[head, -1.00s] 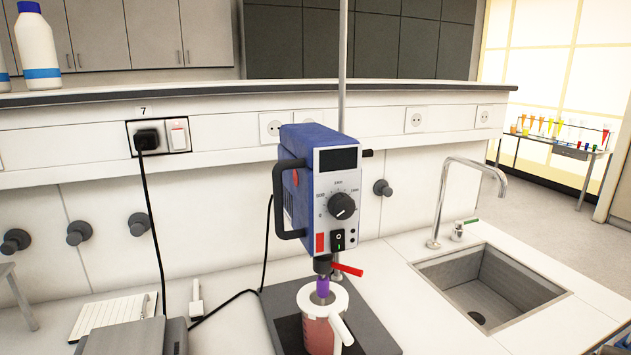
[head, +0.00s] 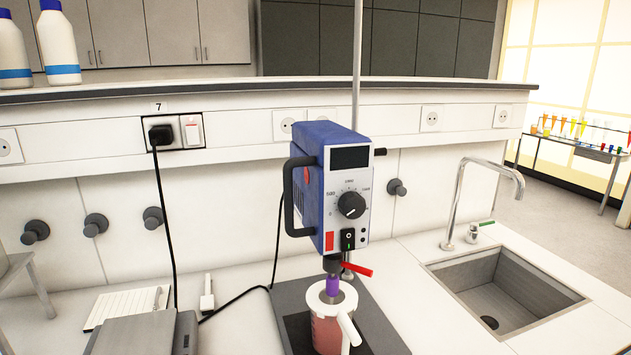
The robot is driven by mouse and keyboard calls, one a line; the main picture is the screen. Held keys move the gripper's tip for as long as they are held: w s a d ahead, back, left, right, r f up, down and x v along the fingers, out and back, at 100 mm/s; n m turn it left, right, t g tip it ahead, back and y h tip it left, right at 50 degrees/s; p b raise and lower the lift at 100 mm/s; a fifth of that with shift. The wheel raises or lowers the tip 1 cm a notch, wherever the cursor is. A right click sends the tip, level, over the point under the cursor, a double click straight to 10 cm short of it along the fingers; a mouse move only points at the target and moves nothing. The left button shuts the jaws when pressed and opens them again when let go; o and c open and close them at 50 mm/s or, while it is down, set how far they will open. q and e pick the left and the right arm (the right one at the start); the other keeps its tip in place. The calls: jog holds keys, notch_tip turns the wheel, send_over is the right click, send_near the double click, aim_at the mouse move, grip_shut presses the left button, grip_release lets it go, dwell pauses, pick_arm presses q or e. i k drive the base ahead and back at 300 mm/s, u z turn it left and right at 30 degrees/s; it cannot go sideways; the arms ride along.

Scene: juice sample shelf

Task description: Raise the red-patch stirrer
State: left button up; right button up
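The stirrer (head: 332,185) is a blue motor head with a grey front panel, a dark display, a round black knob and a red patch (head: 329,241) at the panel's lower left. It is mounted by a vertical metal rod (head: 357,70) over a dark base plate (head: 375,325). A black handle (head: 296,197) is on its left side. Below it are a purple piece (head: 332,284) and a red lever (head: 357,270). A white-rimmed beaker (head: 327,330) with pinkish-red liquid stands underneath, and the shaft enters its opening. Neither of my grippers is in view.
A sink (head: 505,290) with a tap (head: 485,185) is at right. A grey box (head: 140,335) and a notepad (head: 130,303) lie at left. A black cable (head: 168,235) hangs from the wall socket (head: 173,132). White bottles (head: 58,42) stand on the upper shelf.

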aim_at(329, 160)
jog(key=z, duration=0.45)
jog(key=k, duration=0.85)
jog(key=u, duration=0.35)
jog(key=i, duration=0.25)
